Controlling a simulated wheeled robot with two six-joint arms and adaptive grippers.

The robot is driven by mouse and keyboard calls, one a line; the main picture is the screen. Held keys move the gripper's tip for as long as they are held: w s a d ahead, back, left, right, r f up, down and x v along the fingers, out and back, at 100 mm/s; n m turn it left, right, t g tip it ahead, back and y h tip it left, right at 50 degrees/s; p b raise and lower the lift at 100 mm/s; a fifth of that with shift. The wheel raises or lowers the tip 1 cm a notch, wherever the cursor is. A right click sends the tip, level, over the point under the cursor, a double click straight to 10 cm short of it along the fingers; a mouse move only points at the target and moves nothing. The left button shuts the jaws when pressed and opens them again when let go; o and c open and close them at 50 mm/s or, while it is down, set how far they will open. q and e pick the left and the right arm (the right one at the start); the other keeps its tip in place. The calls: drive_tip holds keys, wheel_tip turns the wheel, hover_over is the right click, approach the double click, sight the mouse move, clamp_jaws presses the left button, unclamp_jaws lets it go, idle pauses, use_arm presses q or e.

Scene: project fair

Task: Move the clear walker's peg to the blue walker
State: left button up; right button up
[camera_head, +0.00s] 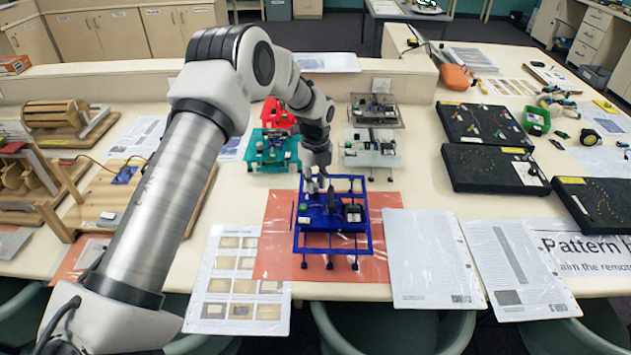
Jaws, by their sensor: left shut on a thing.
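The blue walker (333,243), an open blue frame on short legs with dark parts on top, stands on an orange-red sheet at the front middle of the table. My left gripper (314,189) points down over its back left part. It is shut on a small peg, which is too small and too covered by the fingers to make out clearly. Behind stand a whitish, see-through walker (360,157) and a greyer see-through walker (390,121); I cannot tell for sure which is the clear one. My right gripper is not in view.
A teal walker (262,163) and a red walker (270,112) stand behind, close to my left arm. Black boards (485,167) lie to the right. Printed sheets (428,255) flank the orange-red sheet (277,240). Wooden models (110,205) stand at left. Chairs line the front edge.

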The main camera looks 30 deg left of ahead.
use_arm(q)
drive_tip(key=shift+f, duration=0.75)
idle(1.2)
drive_tip(key=o, duration=0.9)
drive_tip(key=shift+r+p, duration=2.45)
drive_tip(key=shift+r, duration=1.3)
